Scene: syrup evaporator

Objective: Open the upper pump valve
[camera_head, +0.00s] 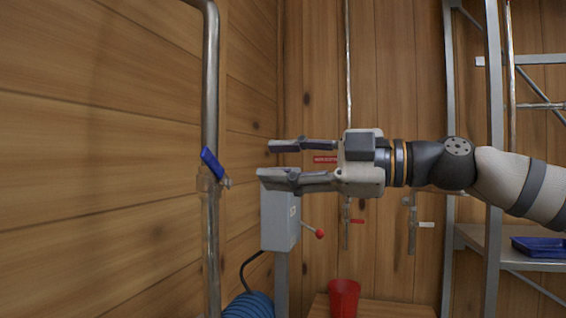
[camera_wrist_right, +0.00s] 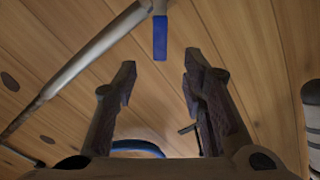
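A blue valve handle (camera_head: 212,163) sits on the vertical metal pipe (camera_head: 211,100) along the left wall; it is tilted, with its upper end to the left. My right gripper (camera_head: 265,160) comes in from the right, with its fingers spread and pointing left toward the handle. A gap shows between the fingertips and the handle. In the right wrist view, the blue handle (camera_wrist_right: 160,37) hangs beyond the open fingertips (camera_wrist_right: 160,68), roughly centred between them, with nothing held. My left gripper is not in view.
A grey box (camera_head: 279,220) with a red-knobbed lever (camera_head: 319,234) stands below the gripper. Red (camera_head: 357,221) and white (camera_head: 426,224) handles show on pipes behind. A red bucket (camera_head: 344,297) stands low. A metal shelf (camera_head: 480,238) with a blue tray (camera_head: 540,247) is at right.

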